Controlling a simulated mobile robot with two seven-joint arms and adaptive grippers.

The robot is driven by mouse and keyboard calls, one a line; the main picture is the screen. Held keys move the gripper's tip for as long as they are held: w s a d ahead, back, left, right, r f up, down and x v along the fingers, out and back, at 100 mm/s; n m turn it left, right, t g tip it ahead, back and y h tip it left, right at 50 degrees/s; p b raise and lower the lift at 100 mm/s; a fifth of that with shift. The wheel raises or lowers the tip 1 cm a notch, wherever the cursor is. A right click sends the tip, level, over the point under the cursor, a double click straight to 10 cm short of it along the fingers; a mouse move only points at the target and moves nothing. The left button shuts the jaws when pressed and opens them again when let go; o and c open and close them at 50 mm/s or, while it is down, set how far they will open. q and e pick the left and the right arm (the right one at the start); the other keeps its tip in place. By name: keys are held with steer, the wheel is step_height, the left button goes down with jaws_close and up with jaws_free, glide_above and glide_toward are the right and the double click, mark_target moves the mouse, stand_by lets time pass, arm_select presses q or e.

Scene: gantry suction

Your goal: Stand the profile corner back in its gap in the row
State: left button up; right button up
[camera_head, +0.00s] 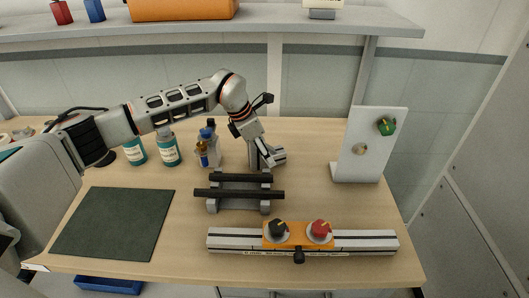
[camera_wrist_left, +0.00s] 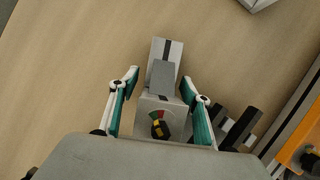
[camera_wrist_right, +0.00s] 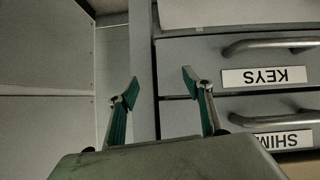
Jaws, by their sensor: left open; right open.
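A grey angled piece with a dark slot (camera_head: 278,157), which looks like the profile corner, is on the table behind the black-barred rack. In the left wrist view the grey piece (camera_wrist_left: 167,49) shows between and beyond the fingertips, with a grey block carrying a small coloured dial (camera_wrist_left: 148,104) nearer the palm. My left gripper (camera_wrist_left: 160,76) is open, its fingers on either side of these parts with visible space. In the head view my left gripper (camera_head: 265,152) points down beside the piece and partly hides it. My right gripper (camera_wrist_right: 158,75) is open and empty before drawers.
The rack with two black bars (camera_head: 240,194) stands just in front. Bottles (camera_head: 168,150) stand to the left, a dark green mat (camera_head: 115,222) lies front left. A rail with two knobs (camera_head: 365,241) lies at front right, and a white upright panel (camera_head: 360,165) stands behind it.

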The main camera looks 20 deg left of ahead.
arm_select(q)
steer(key=v, duration=1.2)
steer(key=shift+r+b, duration=0.1)
steer(key=shift+b, duration=0.3)
